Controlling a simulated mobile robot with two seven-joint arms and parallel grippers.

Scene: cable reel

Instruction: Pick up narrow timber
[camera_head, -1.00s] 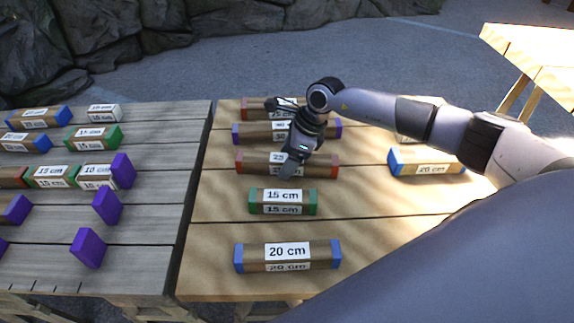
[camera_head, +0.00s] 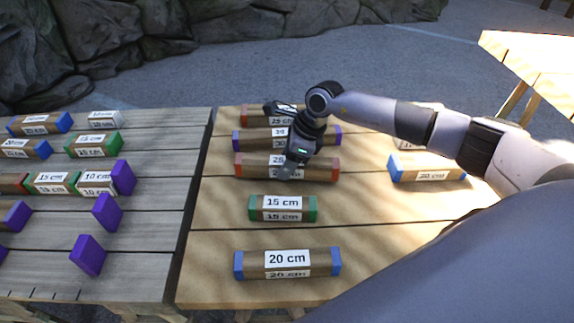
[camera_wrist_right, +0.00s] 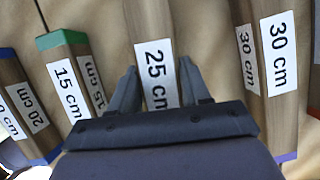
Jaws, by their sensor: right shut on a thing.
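My right gripper (camera_head: 292,168) is over the middle of a timber with red ends (camera_head: 318,168) on the right table. In the right wrist view its two fingers (camera_wrist_right: 158,88) are on either side of this timber (camera_wrist_right: 152,20), labelled 25 cm, and it is shut on it. The timber appears to lie level at its place in the row; I cannot tell whether it is off the table. A purple-ended 30 cm timber (camera_head: 248,138) lies behind it, and a green-ended 15 cm timber (camera_head: 283,208) lies in front. My left gripper is not in view.
A blue-ended 20 cm timber (camera_head: 287,263) lies at the front of the right table (camera_head: 215,205). Another blue-ended timber (camera_head: 425,169) lies to the right. The left table (camera_head: 150,222) holds several labelled timbers and purple blocks (camera_head: 107,211). A gap separates the tables.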

